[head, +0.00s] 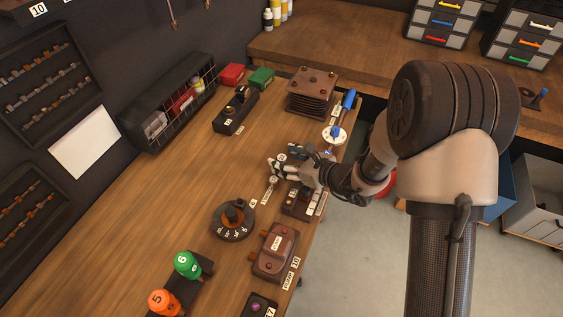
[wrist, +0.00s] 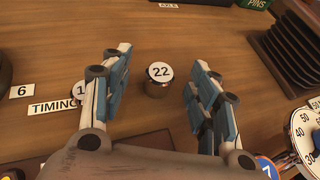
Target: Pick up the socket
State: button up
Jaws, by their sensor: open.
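A short dark cylindrical socket with a round white top marked 22 (wrist: 158,78) stands upright on the wooden bench. In the wrist view it is between the two blue-and-grey fingers of my gripper (wrist: 160,62), with a visible gap on each side. My gripper is open and empty. In the head view my gripper (head: 281,166) is low over the right part of the bench, and a small white round top (head: 282,157) shows among its fingers. A second round label starting with 1 (wrist: 80,91) is partly hidden behind the left finger.
A stack of dark plates (head: 313,92) and a white dial with a blue handle (head: 333,134) stand behind my gripper. A round dark dial (head: 232,219) and a brown box (head: 274,250) stand in front. The bench's left-middle is clear.

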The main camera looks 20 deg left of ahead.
jog(key=shift+w+a+f, duration=0.2)
jog(key=shift+a, duration=0.2)
jog(key=c, duration=1.2)
jog(key=shift+o, duration=0.2)
jog(key=shift+r, duration=0.1)
